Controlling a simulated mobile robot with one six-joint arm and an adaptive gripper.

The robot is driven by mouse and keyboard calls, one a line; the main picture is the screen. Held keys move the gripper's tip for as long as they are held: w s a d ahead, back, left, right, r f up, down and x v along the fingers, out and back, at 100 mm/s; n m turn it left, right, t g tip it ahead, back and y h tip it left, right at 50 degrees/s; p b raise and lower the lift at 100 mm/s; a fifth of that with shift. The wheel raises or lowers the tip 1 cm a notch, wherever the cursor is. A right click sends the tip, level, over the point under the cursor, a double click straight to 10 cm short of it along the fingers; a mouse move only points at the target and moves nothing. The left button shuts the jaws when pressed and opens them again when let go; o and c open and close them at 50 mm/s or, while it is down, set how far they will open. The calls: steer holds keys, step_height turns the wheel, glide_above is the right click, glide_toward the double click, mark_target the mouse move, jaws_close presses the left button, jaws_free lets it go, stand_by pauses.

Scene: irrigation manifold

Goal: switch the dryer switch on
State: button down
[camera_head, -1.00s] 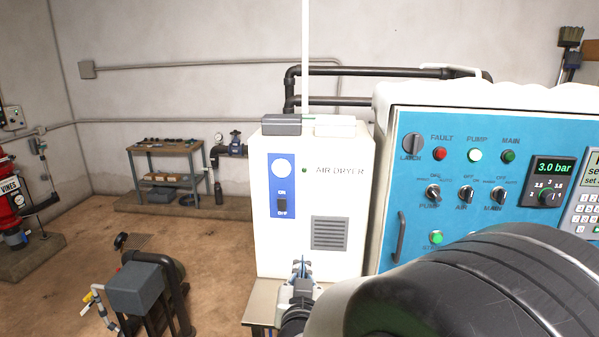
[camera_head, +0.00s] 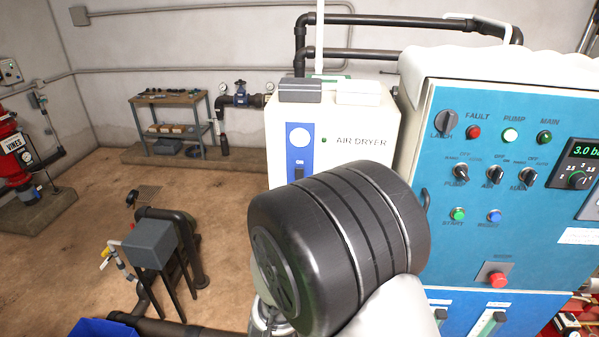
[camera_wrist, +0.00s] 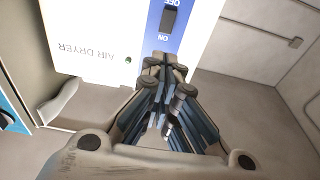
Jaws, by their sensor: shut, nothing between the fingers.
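The white air dryer (camera_head: 365,125) stands left of the blue control panel (camera_head: 520,130) in the head view. Its blue strip carries the dark dryer switch (camera_head: 299,180), whose lower part my arm hides. In the wrist view the dryer (camera_wrist: 90,25) appears upside down, with the switch (camera_wrist: 168,20) at the top between OFF above and ON below. I cannot tell which way the switch is set. My gripper (camera_wrist: 167,68) is shut and empty, its tips pointing toward the dryer face just below the ON label in that picture. The head view hides my gripper behind my arm.
The small green lamp (camera_head: 324,139) on the dryer looks dark. Grey and white boxes lie on the dryer's top. A workbench (camera_head: 170,110) stands at the back left. A grey box on pipes (camera_head: 150,243) stands on the floor at left. Open floor lies between them.

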steer(key=p, duration=0.3)
glide_toward(302, 162)
steer(key=w, duration=0.3)
steer(key=w+r, duration=0.1)
steer(key=w, duration=0.1)
steer(key=shift+w+d, duration=0.1)
steer(key=shift+w+r+g+p, duration=0.35)
steer(key=shift+w+g+p, duration=0.1)
steer(key=shift+g, duration=0.05)
steer(key=shift+f, duration=0.2)
steer(key=shift+s, duration=0.2)
steer(key=s, duration=1.1)
steer(key=shift+s+f, duration=0.3)
steer(key=shift+s, duration=0.05)
